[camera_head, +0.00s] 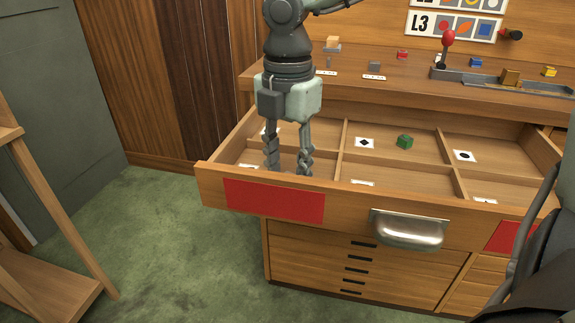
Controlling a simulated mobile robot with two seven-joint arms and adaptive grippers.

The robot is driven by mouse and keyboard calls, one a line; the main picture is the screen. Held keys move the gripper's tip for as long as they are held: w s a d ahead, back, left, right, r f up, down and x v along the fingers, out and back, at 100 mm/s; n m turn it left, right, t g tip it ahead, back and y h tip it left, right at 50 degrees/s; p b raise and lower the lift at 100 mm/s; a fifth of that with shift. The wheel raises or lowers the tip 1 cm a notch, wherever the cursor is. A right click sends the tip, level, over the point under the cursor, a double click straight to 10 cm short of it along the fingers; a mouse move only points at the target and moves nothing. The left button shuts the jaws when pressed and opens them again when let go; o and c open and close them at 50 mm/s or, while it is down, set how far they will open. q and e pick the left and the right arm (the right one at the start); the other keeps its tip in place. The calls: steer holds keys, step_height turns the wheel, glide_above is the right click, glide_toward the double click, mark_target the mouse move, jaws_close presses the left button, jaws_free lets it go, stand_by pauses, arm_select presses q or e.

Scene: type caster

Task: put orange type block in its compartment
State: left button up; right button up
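I cannot clearly pick out the orange type block. A pale orange-tan block (333,42) sits on a small grey stand on the bench top, and a golden-brown block (511,77) sits by the grey tray at the right. The open drawer (340,197) is divided into compartments with white symbol cards. My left gripper (289,168) points down into the left part of the drawer. Its fingers are apart, and no block shows between them. The drawer's front wall may hide the area under the fingertips. My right gripper is not in view.
A green block (404,141) lies in the middle back compartment. On the bench are a red block (402,54), a blue block (476,62), a yellow block (549,71) and a red-knobbed lever (448,38). A wooden frame (50,200) stands left; green floor lies between.

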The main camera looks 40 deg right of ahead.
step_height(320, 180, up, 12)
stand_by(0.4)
